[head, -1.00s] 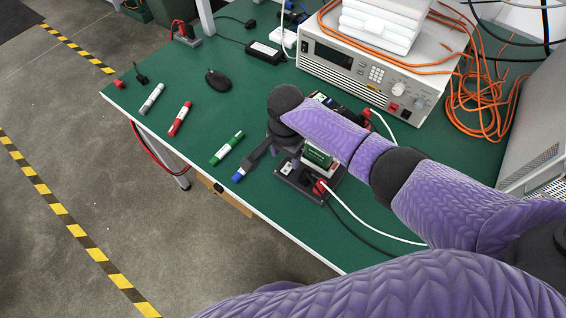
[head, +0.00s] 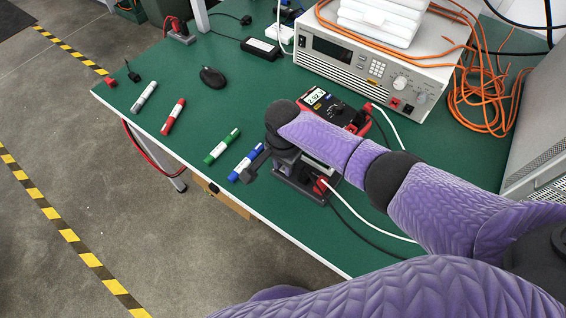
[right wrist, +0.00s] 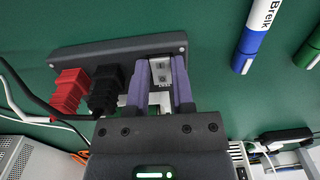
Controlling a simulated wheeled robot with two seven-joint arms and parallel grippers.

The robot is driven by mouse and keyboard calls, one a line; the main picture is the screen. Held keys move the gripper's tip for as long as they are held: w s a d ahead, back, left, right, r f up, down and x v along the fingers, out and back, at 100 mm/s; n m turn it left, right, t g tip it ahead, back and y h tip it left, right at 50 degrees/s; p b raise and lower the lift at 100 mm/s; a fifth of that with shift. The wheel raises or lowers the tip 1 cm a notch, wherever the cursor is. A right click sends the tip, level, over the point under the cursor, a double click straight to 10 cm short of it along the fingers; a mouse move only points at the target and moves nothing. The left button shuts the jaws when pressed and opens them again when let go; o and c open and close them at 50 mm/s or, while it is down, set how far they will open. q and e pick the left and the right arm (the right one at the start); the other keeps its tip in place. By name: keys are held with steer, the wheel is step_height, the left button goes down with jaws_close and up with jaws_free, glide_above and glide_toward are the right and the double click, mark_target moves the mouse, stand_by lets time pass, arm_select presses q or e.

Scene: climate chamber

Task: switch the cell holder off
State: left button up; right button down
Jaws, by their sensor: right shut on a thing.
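The cell holder (head: 324,190) is a dark base on the green table, partly hidden under my right arm in the head view. In the right wrist view, it is the dark bar (right wrist: 85,52) with a red plug (right wrist: 68,90) and a black plug (right wrist: 106,88) in it. A grey switch block (right wrist: 160,72) marked with I and O sits at its right end. My right gripper (right wrist: 161,80) has one finger on each side of this block and is shut on it. Which way the switch is set is unclear. My left gripper is not in view.
A red multimeter (head: 325,108) with a lit display lies just behind the holder. Blue (head: 246,163), green (head: 221,147), red (head: 173,116) and grey (head: 144,96) markers lie to the left. A power supply (head: 375,65) stands behind. White and black leads run right.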

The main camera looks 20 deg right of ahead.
steer(key=shift+w+d, duration=0.1)
steer(key=shift+g+y, duration=0.6)
steer(key=shift+y, duration=0.1)
steer(key=shift+w+d+f+y+b, duration=0.1)
steer(key=shift+w+d+y+b, duration=0.05)
steer(key=shift+y+b, duration=0.2)
steer(key=shift+g, duration=0.3)
steer(key=shift+c, duration=2.4)
jaws_free()
steer(key=shift+r, duration=0.2)
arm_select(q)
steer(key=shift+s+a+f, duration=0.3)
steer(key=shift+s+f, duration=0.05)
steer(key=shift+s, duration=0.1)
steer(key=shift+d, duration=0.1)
